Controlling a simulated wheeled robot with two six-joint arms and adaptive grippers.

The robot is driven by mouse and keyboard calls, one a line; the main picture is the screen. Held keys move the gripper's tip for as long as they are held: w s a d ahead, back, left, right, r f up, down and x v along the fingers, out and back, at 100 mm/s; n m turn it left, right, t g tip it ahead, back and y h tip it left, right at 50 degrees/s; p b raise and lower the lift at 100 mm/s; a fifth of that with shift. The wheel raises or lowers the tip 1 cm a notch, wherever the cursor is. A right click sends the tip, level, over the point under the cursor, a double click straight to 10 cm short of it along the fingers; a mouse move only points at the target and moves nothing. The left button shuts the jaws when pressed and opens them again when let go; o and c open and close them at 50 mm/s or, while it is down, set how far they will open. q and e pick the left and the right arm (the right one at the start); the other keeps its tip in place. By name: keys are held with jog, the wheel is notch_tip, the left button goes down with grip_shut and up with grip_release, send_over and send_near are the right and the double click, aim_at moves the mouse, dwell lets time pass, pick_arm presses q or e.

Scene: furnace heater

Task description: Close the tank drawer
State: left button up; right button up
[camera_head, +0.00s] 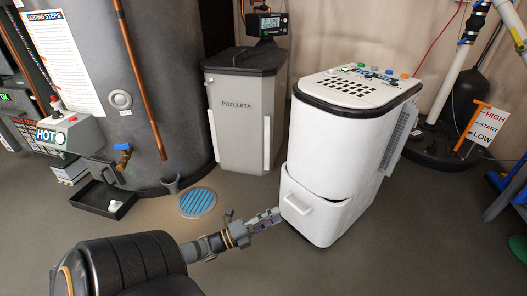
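The white machine (338,141) stands right of centre, with a black-rimmed top and a vent grille. Its tank drawer (322,221) is at the bottom front and is tilted or pulled out a little, with a dark gap along its top edge. The drawer handle (297,204) faces left and front. My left gripper (276,217) is just left of the drawer front, below the handle, with its tips close to the drawer. I cannot tell whether they touch it or how far apart the fingers are. My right gripper is out of view.
A grey bin-like unit (239,120) stands behind, left of the machine. A large grey tank (115,75) with copper pipes fills the left. A blue floor drain (197,202) lies near my arm. A black round base (440,150) with pipes stands at right. Floor in front is clear.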

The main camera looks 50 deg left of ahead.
pick_arm(q)
jog(key=v, duration=0.4)
dwell(0.4)
